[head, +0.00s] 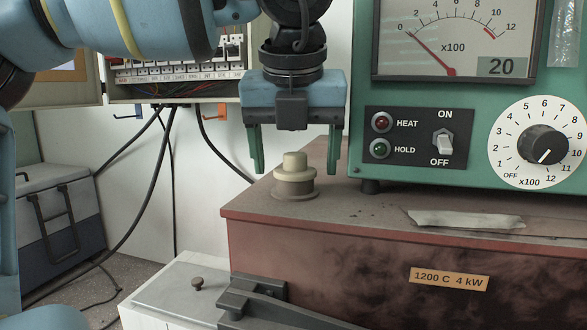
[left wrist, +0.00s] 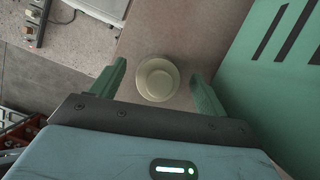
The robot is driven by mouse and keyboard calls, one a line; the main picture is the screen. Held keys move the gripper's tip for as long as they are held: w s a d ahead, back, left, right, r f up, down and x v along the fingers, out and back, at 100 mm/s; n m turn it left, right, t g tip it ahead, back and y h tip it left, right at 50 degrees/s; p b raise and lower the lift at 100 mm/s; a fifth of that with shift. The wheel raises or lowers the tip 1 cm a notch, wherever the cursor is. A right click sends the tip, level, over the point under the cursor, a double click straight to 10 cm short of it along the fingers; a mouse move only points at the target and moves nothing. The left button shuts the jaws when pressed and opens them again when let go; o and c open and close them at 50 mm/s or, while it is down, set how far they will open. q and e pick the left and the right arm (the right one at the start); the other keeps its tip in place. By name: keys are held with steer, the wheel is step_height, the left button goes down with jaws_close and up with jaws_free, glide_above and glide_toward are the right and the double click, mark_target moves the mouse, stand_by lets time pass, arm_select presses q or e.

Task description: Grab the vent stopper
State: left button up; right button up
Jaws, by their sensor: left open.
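The vent stopper (head: 295,174) is a cream, stepped round plug. It sits upright in a grey-brown ring on top of the reddish-brown furnace (head: 360,262), near its left end. My left gripper (head: 296,168) points down over the stopper with its two green fingers apart, one on each side. In the head view the fingertips are about level with the stopper's upper part. In the left wrist view the stopper (left wrist: 157,79) shows from above between the open fingers, with a gap to each. Nothing is held. My right gripper is not in view.
A green control box (head: 365,120) with a meter, switch and dial stands close to the right of my left gripper. A pale strip (head: 466,219) lies on the furnace top. A grey latch handle (head: 253,297) is at the furnace's lower left. Cables hang behind at left.

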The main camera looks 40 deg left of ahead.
arm_select(q)
steer(key=c, duration=1.1)
steer(key=shift+o, duration=0.2)
steer(key=shift+r, duration=0.1)
